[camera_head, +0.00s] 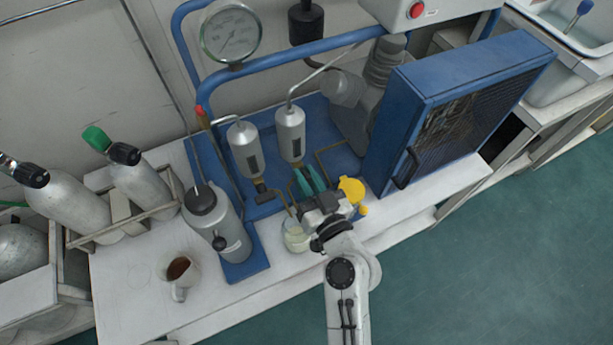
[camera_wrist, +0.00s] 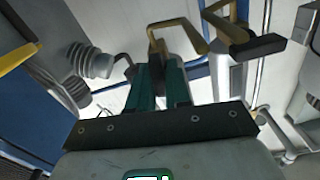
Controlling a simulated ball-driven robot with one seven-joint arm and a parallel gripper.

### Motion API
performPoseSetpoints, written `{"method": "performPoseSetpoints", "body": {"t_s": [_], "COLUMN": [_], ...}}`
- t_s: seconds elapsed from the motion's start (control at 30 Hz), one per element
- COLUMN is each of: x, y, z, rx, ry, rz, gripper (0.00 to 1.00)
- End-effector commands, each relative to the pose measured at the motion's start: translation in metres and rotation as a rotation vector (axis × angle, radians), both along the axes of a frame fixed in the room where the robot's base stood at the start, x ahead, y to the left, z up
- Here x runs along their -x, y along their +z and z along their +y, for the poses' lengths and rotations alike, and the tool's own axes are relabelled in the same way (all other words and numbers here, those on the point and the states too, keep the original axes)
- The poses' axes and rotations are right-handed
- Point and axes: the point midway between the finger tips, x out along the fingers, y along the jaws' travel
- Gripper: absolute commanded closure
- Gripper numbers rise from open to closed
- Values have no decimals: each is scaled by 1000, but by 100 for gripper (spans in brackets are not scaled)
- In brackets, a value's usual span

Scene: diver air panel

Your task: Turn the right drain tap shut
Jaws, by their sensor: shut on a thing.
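Two silver filter canisters stand side by side on the blue panel, the left one (camera_head: 244,150) and the right one (camera_head: 290,134). My gripper (camera_head: 306,180) is under the right canister, its teal fingers closed together at the right drain tap. In the wrist view, brass of the right drain tap (camera_wrist: 156,46) shows at the fingertips (camera_wrist: 159,66); the fingers hide most of its handle, so I cannot tell its angle. The left drain tap (camera_head: 264,196) has a black lever and is apart from my gripper. It also shows at the right of the wrist view (camera_wrist: 250,46).
A glass jar (camera_head: 294,236) with pale liquid stands just below my gripper. A yellow part (camera_head: 351,188) and a blue cabinet (camera_head: 400,130) are close on the right. A grey bottle (camera_head: 222,228) and a mug (camera_head: 179,276) stand left; the bench front between is clear.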

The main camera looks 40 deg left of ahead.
Motion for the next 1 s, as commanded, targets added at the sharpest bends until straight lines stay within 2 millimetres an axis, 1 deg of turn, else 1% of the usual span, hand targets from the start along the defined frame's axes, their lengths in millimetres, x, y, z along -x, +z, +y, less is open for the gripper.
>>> {"method": "performPoseSetpoints", "body": {"t_s": [0.03,0.1,0.37,0.57,0.77,1.0], "x": [0,0,0,-1,-2,-3], "y": [0,0,0,-1,-1,-2], "z": [0,0,0,-1,-1,-2], "rx": [0,0,-2,-19,-64,-146], "ry": [0,0,0,-1,-1,-2], "rz": [0,0,4,45,155,354], "gripper": [94,100,100,100,100,100]}}
